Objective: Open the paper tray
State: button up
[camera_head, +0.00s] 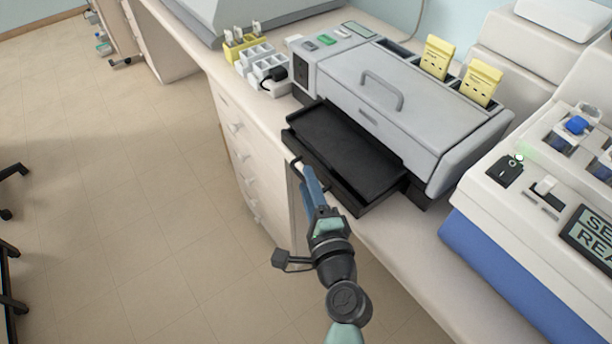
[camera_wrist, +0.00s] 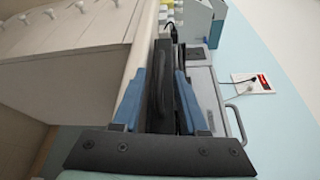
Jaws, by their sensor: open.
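The black paper tray (camera_head: 345,150) sticks out of the front of the grey machine (camera_head: 400,100), hanging past the counter's front edge. It is empty on top. A dark curved handle (camera_head: 296,172) shows at its front. My gripper (camera_head: 308,172) is at the tray's front face, by this handle. In the wrist view my gripper (camera_wrist: 158,80) is open, with its blue fingers on either side of the tray's black front (camera_wrist: 160,60) and handle. I cannot tell whether a finger touches it.
White drawers (camera_head: 238,155) lie below the counter, left of the tray. A white rack (camera_head: 262,68) and a yellow rack (camera_head: 240,45) stand behind. A white and blue machine (camera_head: 540,200) stands at right. The floor (camera_head: 120,170) at left is mostly clear.

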jog(key=shift+x, duration=0.85)
jog(key=shift+c, duration=0.3)
grip_shut()
jog(key=shift+s, duration=0.1)
dwell(0.5)
